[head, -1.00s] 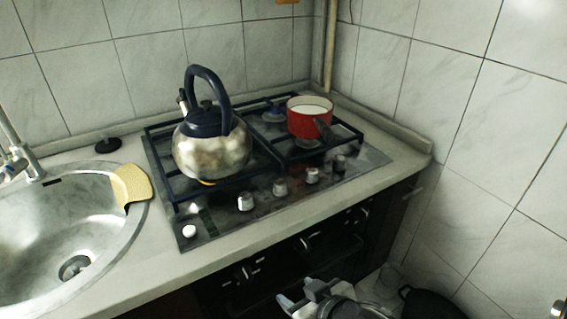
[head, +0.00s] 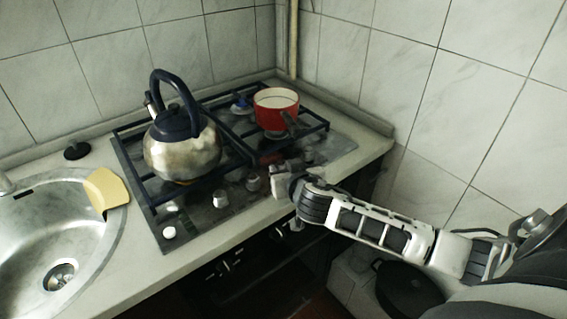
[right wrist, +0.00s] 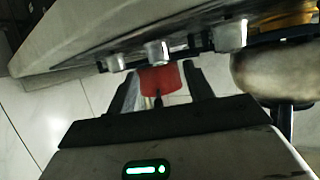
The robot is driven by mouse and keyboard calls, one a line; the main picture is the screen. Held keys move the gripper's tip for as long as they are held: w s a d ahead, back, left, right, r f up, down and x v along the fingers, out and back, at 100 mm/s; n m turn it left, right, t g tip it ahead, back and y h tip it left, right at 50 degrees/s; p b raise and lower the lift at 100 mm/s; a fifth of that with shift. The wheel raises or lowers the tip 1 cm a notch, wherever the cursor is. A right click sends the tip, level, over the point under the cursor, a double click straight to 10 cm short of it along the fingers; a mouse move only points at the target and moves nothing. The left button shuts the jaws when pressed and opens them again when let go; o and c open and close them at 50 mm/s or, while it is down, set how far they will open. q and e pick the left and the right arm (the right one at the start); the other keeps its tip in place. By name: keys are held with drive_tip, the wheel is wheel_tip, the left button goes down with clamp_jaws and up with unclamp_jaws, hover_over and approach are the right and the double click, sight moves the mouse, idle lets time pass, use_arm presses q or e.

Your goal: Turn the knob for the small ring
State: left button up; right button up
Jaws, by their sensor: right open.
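The gas hob (head: 160,215) has a row of knobs along its front edge. A silver knob (head: 220,198) and another knob (head: 253,182) show left of my right gripper, and a darker knob (head: 308,156) shows beyond it. My right gripper (head: 273,174) is open at the front edge of the hob and hides part of the row. I cannot tell which knob serves the small ring. My left gripper is not in view.
A steel kettle (head: 182,152) stands on the left of the hob grate. A red pot (head: 277,112) stands at the back right, its dark handle pointing forward. A sink (head: 60,235) with a yellow cloth-like piece (head: 107,189) lies left. A tiled wall rises right.

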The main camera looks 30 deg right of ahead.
sight(285, 163)
drive_tip(key=shift+x, duration=2.1)
drive_tip(key=shift+c, duration=0.3)
drive_tip(key=c, duration=0.9)
drive_tip(key=n+y, duration=0.4)
drive_tip(key=y, duration=0.1)
drive_tip(key=shift+d+n, duration=0.3)
drive_tip(key=shift+d, duration=0.1)
drive_tip(key=n+y, duration=0.3)
drive_tip(key=y, duration=0.1)
drive_tip(key=shift+w+d+r, duration=0.15)
drive_tip(key=shift+d+r, duration=0.05)
drive_tip(key=shift+d, duration=0.05)
drive_tip(key=shift+d+f+n+g+y, duration=0.1)
drive_tip(key=shift+f+n+g+y, duration=0.1)
drive_tip(key=shift+n+g+y, duration=1.75)
drive_tip(key=shift+n+t+y, duration=0.25)
drive_tip(key=shift+n+y, duration=0.1)
drive_tip(key=shift+n, duration=0.1)
